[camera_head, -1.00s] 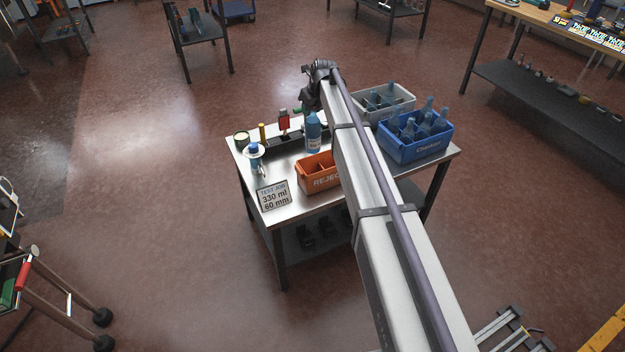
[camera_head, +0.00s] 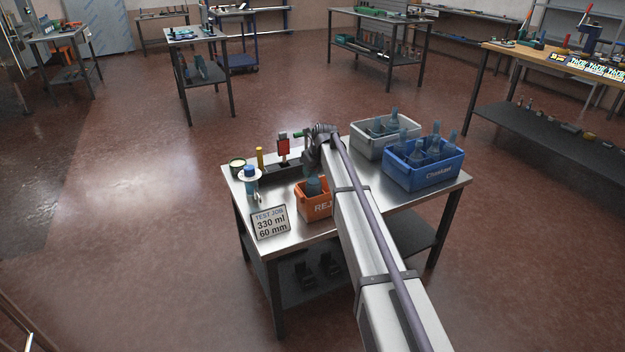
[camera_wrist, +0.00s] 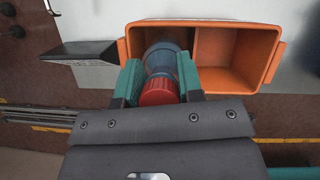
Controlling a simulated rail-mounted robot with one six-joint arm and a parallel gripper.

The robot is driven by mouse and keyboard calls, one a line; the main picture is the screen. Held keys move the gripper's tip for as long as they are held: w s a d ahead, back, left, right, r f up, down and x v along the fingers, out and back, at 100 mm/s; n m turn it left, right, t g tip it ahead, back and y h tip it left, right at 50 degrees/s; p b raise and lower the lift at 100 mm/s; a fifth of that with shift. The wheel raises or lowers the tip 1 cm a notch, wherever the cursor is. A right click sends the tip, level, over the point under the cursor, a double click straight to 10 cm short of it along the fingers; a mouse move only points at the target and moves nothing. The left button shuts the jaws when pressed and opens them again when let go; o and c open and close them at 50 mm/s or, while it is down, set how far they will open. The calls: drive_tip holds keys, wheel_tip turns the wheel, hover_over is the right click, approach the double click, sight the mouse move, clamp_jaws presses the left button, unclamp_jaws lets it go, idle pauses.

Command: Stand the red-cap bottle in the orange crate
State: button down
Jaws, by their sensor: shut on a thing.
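The red-cap bottle shows in the wrist view, its red cap (camera_wrist: 159,91) near me and its blue body (camera_wrist: 164,56) beyond. My gripper (camera_wrist: 158,66) is shut on it near the cap, one teal finger on each side. The bottle lines up with the left compartment of the orange crate (camera_wrist: 225,25). In the head view, the bottle's dark blue body (camera_head: 313,187) shows at the crate opening, partly behind the front wall of the orange crate (camera_head: 315,207). My arm hides the crate's right part. I cannot tell whether the bottle's base touches the crate floor.
A blue crate (camera_head: 424,178) and a grey crate (camera_head: 366,149), both with bottles, stand to the right. A sign (camera_head: 270,222), a blue-capped bottle (camera_head: 249,176), a yellow cylinder (camera_head: 260,158) and a round tin (camera_head: 237,165) stand to the left.

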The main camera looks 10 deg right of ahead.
drive_tip(key=shift+r, duration=0.15)
drive_tip(key=c, duration=0.8)
unclamp_jaws()
drive_tip(key=shift+o, duration=0.2)
